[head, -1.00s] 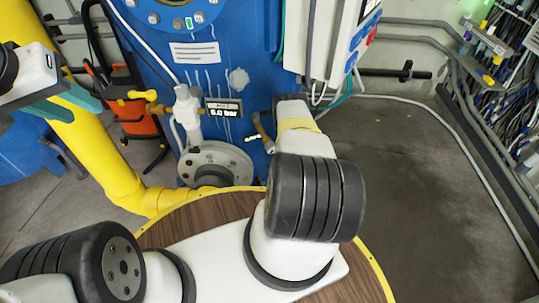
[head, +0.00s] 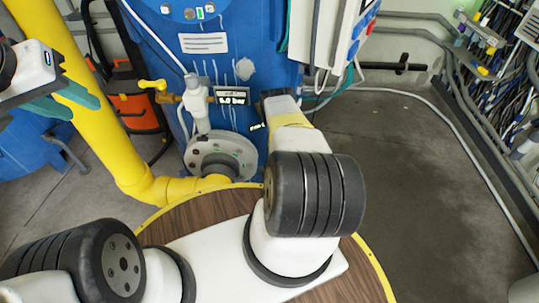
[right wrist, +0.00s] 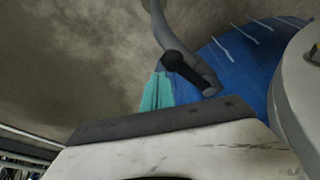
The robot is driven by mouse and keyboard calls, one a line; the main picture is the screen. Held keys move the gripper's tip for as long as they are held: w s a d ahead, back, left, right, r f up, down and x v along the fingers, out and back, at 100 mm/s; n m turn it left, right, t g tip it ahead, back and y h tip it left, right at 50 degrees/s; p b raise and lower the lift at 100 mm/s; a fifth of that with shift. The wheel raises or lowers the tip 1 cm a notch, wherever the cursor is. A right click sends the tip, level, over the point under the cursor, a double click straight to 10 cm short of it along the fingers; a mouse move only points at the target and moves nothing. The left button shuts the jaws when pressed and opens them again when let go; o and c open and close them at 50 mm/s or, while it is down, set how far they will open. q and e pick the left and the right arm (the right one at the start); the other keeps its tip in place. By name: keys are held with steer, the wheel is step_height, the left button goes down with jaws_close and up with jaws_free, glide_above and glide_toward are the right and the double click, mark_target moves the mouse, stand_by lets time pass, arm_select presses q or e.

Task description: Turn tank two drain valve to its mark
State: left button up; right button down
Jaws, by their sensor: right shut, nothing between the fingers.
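The blue tank (head: 240,60) stands at the back in the head view, with a pressure display (head: 232,96) and a grey flanged outlet (head: 220,155). A yellow-handled tap (head: 153,85) sits left of the display. A small lit label (head: 258,126) shows beside my right forearm, which hides the tank's lower right. In the right wrist view, a black-gripped lever (right wrist: 187,72) with a grey stem stands before the blue tank. My right gripper's teal fingers (right wrist: 157,92) are shut and empty beside the lever; contact is unclear. My left gripper (head: 62,104) is at the left over the yellow pipe; its opening is unclear.
A thick yellow pipe (head: 110,150) runs down the left to the outlet. A control box (head: 340,40) with hanging cables is right of the tank. Cable racks (head: 500,80) line the right wall. Grey floor (head: 400,170) is clear at right.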

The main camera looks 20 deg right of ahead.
steer(key=shift+s+a, duration=0.2)
steer(key=shift+a, duration=0.4)
